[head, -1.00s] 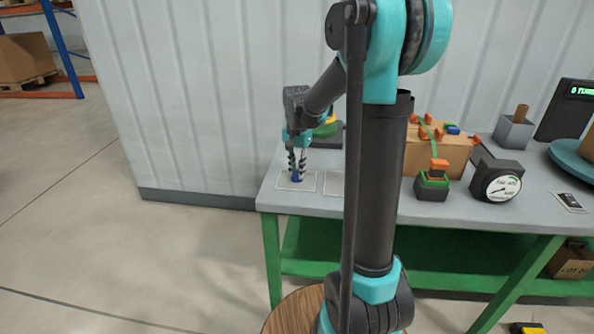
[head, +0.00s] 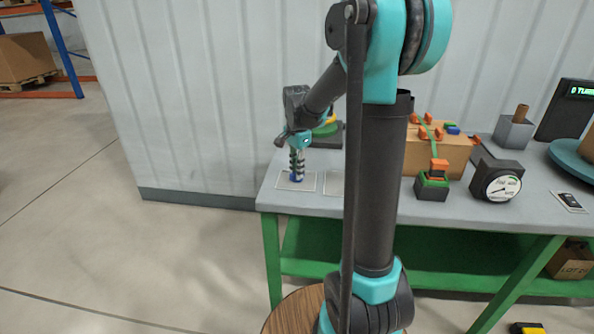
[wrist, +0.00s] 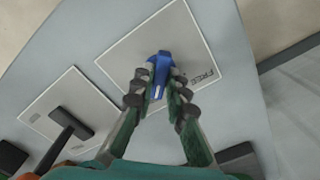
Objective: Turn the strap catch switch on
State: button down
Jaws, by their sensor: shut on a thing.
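A small blue piece (wrist: 160,68) stands on a white card (wrist: 205,38) printed "FREE" in the wrist view. My gripper (wrist: 158,92) is shut on the blue piece, with one finger on each side of it. In the head view my gripper (head: 296,176) points down at the left end of the bench, and the blue piece shows low between its fingertips. A cardboard box (head: 462,158) carries a green strap, several orange catches and another blue piece (head: 452,130). I cannot tell which part is the strap catch switch.
A second card (wrist: 40,112) lies beside the first, with a dark T-shaped thing (wrist: 72,125) over it. On the grey bench (head: 400,208) stand a black block with green and orange parts (head: 433,185) and a dial gauge (head: 498,182). A display (head: 570,110) stands far right.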

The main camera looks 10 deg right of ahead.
jog(key=c, duration=1.5)
grip_release()
jog(key=shift+c, duration=0.2)
jog(key=shift+r, duration=0.1)
notch_tip(320, 180, up, 12)
